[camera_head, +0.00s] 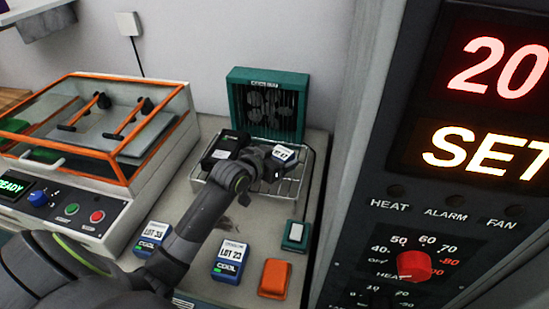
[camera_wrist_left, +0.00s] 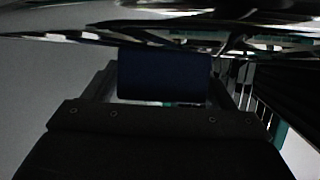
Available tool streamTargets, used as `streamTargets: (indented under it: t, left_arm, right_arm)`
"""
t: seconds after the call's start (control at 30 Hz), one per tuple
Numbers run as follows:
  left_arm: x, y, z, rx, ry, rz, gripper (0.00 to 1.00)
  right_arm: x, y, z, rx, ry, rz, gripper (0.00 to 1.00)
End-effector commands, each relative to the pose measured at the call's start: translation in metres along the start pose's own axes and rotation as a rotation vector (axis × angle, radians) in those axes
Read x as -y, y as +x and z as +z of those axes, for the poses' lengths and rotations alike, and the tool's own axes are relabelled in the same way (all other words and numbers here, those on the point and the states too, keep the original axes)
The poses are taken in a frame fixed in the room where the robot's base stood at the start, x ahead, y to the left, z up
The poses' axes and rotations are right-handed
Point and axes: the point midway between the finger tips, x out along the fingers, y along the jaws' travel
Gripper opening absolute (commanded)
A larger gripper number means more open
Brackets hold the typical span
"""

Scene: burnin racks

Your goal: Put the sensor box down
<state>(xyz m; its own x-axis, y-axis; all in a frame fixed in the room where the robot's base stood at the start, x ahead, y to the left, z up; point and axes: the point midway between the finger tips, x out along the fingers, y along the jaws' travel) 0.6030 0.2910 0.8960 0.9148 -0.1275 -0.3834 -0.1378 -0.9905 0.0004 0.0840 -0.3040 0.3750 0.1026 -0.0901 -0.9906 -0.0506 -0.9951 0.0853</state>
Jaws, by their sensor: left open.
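A blue sensor box with a white label (camera_head: 284,153) is at my left gripper (camera_head: 274,166), over the wire rack in front of the green fan unit. My left gripper is open, with the box between or right at its fingers. In the left wrist view a dark blue box face (camera_wrist_left: 163,76) shows between the fingers. The arm hides the box's underside, so I cannot tell how fully it rests on the rack (camera_head: 291,188). My right gripper is not in view.
A dark box (camera_head: 222,150) sits on the rack's left part. The green fan unit (camera_head: 266,104) stands behind. Boxes marked LOT 33 (camera_head: 152,237) and LOT 23 (camera_head: 230,258), an orange block (camera_head: 275,278) and a teal box (camera_head: 296,236) stand in front. A tall control panel (camera_head: 408,215) is at right.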

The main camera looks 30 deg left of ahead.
Motion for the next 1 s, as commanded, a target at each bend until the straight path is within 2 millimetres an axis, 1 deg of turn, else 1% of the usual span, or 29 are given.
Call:
streamTargets:
  t: [0.03,0.13,0.27,0.5,0.7,0.83,1.0]
  left_arm:
    - [0.0,-0.001,-0.003,-0.001,0.001,0.0,0.78]
    - [0.001,-0.008,-0.002,0.0,0.002,-0.001,0.78]
    - [0.001,-0.026,-0.002,-0.001,0.003,-0.001,0.78]
    - [0.001,-0.072,-0.002,0.0,0.004,-0.001,0.78]
    - [0.001,-0.104,-0.002,0.001,0.004,-0.001,0.78]
    - [0.001,-0.116,-0.003,0.0,0.002,0.0,0.78]
    - [0.0,-0.121,-0.002,0.0,0.0,0.0,0.78]
  right_arm:
    - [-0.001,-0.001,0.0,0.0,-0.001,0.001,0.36]
    - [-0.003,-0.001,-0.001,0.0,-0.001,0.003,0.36]
    - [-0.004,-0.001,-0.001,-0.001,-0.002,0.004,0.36]
    - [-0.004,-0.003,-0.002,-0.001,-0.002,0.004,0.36]
    - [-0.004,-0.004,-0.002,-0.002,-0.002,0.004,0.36]
    - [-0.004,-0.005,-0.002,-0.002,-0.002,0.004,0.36]
    - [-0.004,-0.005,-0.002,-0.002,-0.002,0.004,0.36]
